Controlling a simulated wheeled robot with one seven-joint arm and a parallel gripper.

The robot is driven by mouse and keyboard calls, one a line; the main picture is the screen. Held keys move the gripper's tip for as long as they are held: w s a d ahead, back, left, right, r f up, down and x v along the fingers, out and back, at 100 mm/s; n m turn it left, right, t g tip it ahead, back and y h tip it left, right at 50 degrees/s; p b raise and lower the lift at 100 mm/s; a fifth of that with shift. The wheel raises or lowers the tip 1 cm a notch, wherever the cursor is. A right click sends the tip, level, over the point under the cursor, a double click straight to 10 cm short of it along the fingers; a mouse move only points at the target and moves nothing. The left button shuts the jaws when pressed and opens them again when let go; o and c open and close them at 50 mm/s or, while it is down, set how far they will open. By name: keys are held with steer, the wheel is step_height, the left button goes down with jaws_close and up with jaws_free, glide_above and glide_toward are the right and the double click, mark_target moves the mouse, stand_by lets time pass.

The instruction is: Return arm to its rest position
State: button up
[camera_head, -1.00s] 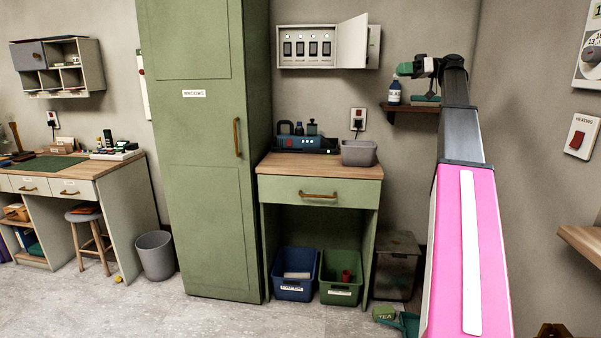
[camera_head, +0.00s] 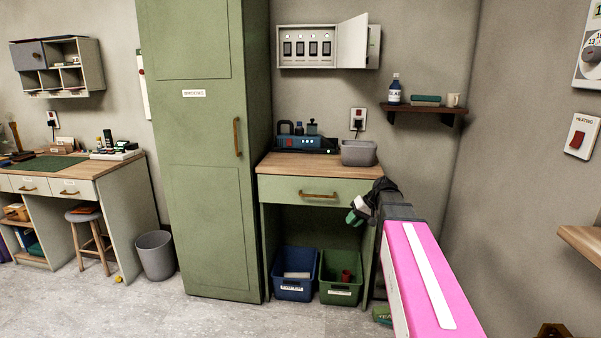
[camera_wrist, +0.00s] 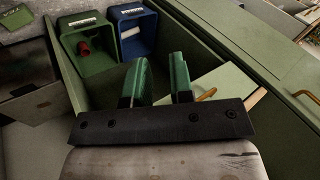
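My gripper (camera_head: 354,216) is in front of the right side of the small desk (camera_head: 285,190), below its worktop, in the head view. My pink arm (camera_head: 425,275) reaches in from the lower right. In the wrist view, the two green fingers of my gripper (camera_wrist: 162,82) stand apart with nothing between them. Beyond the fingers are the desk's knee space and part of its drawer front.
A green bin (camera_head: 340,290) and a blue bin (camera_head: 294,288) stand under the desk. A grey tub (camera_head: 359,153) sits on the desktop.

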steer(key=s+a+f+m+g+h, duration=0.1)
steer(key=s+f+h, duration=0.5)
steer(key=s+f, duration=1.2)
steer(key=shift+s+a+m+g+h, duration=0.15)
steer(key=shift+s+m+g+h, duration=0.2)
steer(key=shift+s, duration=0.5)
stand_by(0.4)
